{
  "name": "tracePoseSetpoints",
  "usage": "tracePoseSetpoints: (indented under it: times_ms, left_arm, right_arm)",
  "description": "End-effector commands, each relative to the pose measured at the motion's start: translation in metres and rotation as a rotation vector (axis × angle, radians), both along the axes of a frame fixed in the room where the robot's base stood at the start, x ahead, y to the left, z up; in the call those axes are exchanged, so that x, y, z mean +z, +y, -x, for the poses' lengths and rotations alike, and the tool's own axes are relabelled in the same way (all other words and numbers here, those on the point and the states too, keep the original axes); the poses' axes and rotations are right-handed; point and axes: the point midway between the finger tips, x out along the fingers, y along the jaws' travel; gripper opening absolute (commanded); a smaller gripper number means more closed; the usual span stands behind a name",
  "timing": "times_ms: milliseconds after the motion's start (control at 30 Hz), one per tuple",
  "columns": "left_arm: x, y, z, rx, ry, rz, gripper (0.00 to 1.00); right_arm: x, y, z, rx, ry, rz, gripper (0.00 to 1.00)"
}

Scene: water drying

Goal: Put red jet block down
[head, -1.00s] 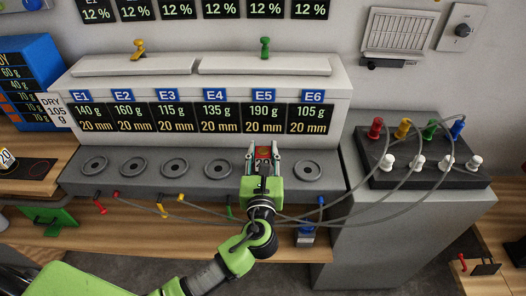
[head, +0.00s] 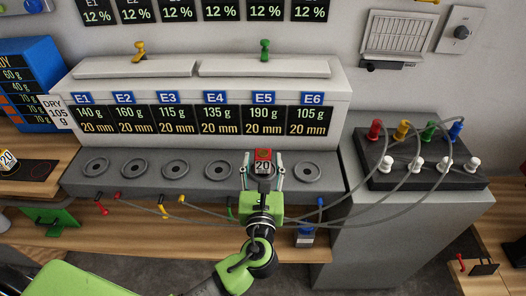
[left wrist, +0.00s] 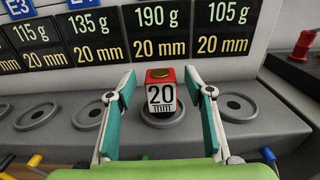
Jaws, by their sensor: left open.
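The red jet block (head: 263,160), with a white label reading 20 mm, stands upright on the E5 round pad of the grey ledge. It also shows in the left wrist view (left wrist: 161,93), with a brass-coloured disc on top and the pad's rim (left wrist: 163,118) around its base. My left gripper (head: 262,170) is open, its fingers to either side of the block with gaps between. In the left wrist view the open fingers (left wrist: 163,100) frame the block without touching it. My right gripper is not in view.
The other round pads (head: 215,169) along the grey ledge (head: 136,185) are empty. Grey hoses (head: 390,195) run from the ledge front to a dark block with coloured plugs (head: 415,160) at right. Display panels (head: 215,118) stand behind the pads.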

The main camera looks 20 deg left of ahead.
Motion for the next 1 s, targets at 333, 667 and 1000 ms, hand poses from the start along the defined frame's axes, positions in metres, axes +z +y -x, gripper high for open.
tracePoseSetpoints:
  times_ms: [333,667,1000]
  left_arm:
    - [0.001,-0.019,0.066,0.0,0.002,0.001,0.48]
    - [0.001,-0.023,0.079,0.0,0.0,0.001,0.48]
    - [-0.116,-0.018,0.074,-0.007,0.189,0.236,0.48]
  right_arm:
    - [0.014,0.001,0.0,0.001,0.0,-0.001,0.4]
    - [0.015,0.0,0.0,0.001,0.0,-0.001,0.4]
    - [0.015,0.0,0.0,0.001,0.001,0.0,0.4]
